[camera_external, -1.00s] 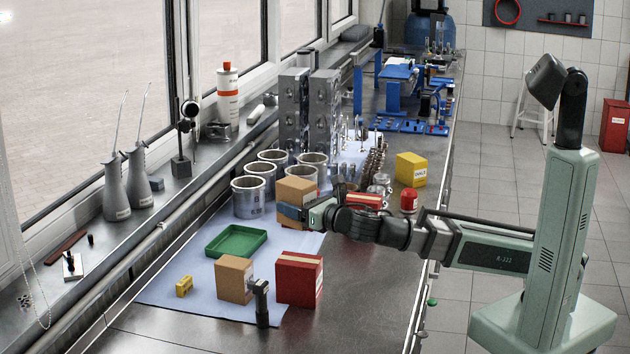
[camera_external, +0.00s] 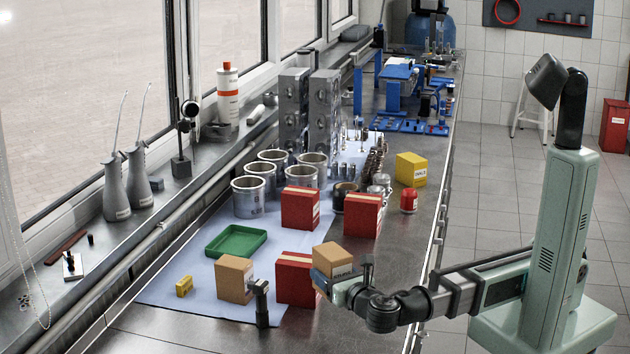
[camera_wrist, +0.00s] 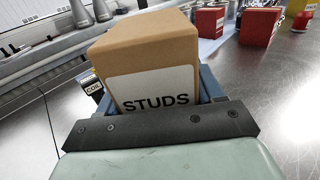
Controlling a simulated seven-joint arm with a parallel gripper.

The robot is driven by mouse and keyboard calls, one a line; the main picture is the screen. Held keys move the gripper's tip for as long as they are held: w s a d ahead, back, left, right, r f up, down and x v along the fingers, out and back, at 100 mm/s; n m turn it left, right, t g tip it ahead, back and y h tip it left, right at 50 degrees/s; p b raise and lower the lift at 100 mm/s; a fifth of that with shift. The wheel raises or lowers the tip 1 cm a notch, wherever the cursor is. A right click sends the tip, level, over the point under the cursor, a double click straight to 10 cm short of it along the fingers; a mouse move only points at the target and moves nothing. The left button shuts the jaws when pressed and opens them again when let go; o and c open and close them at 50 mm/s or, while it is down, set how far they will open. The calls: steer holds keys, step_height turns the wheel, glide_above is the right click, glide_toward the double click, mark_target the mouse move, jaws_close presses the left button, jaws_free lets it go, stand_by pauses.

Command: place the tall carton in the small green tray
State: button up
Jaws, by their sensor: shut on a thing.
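My gripper (camera_external: 340,284) is shut on a brown carton (camera_external: 332,255), lifted near the front right of the bench, by a red box. In the wrist view the carton (camera_wrist: 150,55) fills the space between the fingers and shows a white label reading STUDS. The small green tray (camera_external: 236,258) lies on the blue mat to the left, apart from my gripper, and looks empty. A second brown carton (camera_external: 234,278) stands on the mat in front of the tray. The frames do not settle which brown carton is the taller.
A red box (camera_external: 295,280) stands just left of my gripper. Two red boxes (camera_external: 300,208) (camera_external: 362,215) stand farther back beside metal cylinders (camera_external: 249,197). A small yellow block (camera_external: 184,286) and a dark upright tool (camera_external: 261,303) are near the front.

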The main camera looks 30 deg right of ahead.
steer(key=shift+s+f, duration=0.2)
steer(key=shift+f, duration=4.9)
steer(key=shift+f, duration=0.1)
steer(key=o, duration=1.2)
steer(key=shift+o, duration=0.2)
steer(key=shift+s, duration=0.15)
steer(key=s, duration=1.1)
steer(key=shift+s, duration=0.3)
